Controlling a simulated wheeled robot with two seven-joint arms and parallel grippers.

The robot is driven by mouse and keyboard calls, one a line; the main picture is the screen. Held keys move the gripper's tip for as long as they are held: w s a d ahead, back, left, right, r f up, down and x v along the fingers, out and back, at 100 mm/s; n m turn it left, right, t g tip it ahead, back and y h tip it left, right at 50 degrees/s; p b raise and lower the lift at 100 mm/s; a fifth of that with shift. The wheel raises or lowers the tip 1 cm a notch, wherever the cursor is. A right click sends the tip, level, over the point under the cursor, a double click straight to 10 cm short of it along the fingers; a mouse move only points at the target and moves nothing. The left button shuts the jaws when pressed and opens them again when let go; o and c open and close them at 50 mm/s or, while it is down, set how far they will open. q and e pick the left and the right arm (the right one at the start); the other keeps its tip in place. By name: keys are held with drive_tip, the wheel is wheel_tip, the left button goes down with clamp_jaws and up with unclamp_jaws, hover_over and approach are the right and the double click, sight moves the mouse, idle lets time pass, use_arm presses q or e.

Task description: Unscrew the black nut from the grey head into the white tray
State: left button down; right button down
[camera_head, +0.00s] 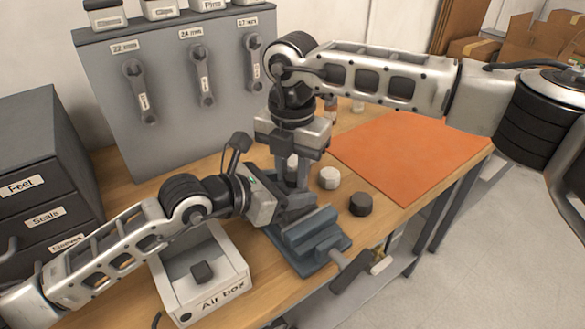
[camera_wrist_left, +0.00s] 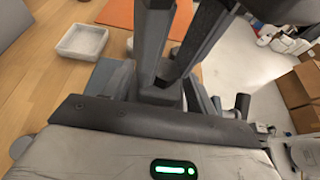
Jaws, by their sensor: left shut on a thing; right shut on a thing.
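My left gripper (camera_head: 298,204) comes in from the left and is shut just above the blue-grey vise (camera_head: 312,243). My right gripper (camera_head: 293,182) points down from above, shut, its fingers close to the left one's. What each holds is hidden between the dark fingers; I cannot make out the grey head there. A black faceted piece (camera_head: 360,204), which looks like a nut, lies on the table right of the vise. A small white tray (camera_wrist_left: 82,42) shows on the table in the left wrist view. In the head view it is mostly hidden behind my right gripper.
A white round piece (camera_head: 329,178) sits near the orange mat (camera_head: 410,150). A grey tool panel (camera_head: 170,95) and drawers (camera_head: 40,185) stand behind and left. The mat is clear.

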drive_tip(key=n, duration=0.2)
drive_tip(key=shift+n, duration=0.4)
drive_tip(key=c, duration=1.2)
unclamp_jaws()
drive_tip(key=shift+o, duration=0.2)
drive_tip(key=shift+r, duration=0.1)
